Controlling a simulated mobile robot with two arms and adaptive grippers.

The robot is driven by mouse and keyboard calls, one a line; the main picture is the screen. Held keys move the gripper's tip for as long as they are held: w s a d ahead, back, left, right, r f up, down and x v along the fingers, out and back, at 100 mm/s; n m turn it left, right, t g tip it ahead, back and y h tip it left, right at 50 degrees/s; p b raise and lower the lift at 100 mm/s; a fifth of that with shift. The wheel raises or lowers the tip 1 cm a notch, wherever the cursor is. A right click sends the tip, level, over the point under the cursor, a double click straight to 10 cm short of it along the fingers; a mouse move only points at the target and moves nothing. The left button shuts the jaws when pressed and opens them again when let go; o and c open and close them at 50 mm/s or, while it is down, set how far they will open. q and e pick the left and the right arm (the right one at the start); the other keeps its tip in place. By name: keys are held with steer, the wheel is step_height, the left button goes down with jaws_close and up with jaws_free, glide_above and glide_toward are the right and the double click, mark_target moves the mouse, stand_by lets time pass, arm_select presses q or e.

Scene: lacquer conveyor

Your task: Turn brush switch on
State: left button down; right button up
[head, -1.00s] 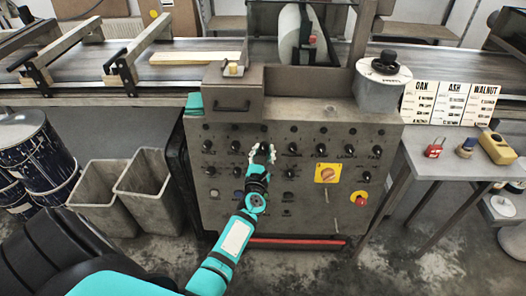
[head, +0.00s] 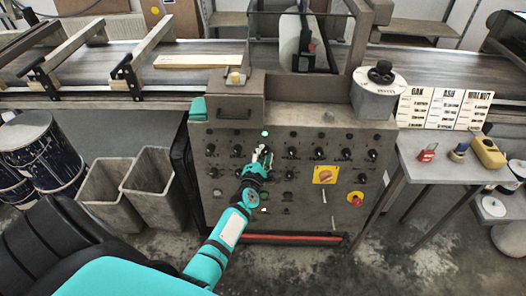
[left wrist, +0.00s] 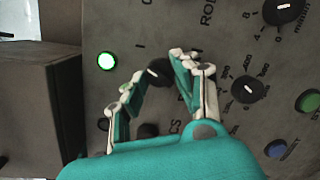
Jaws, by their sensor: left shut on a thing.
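The grey control panel (head: 225,190) of the machine carries rows of black knobs, with small lamps above them. My left gripper (head: 262,155) reaches up to a knob in the upper row, left of the panel's middle. In the left wrist view its fingers (left wrist: 160,88) are closed about a black knob (left wrist: 159,71), which is partly hidden between them. I cannot read this knob's whole label. A green lamp (head: 265,133) glows just above the gripper, and it also shows lit in the left wrist view (left wrist: 107,61). My right gripper is not in view.
Neighbouring knobs (left wrist: 248,89) sit close by. A conveyor runs behind. A side table (head: 440,172) stands right, bins (head: 145,190) left.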

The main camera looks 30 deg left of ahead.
arm_select(q)
steer(key=shift+m+p, duration=0.35)
steer(key=shift+m, duration=0.25)
steer(key=c, duration=1)
jaws_free()
steer(key=v, duration=1.2)
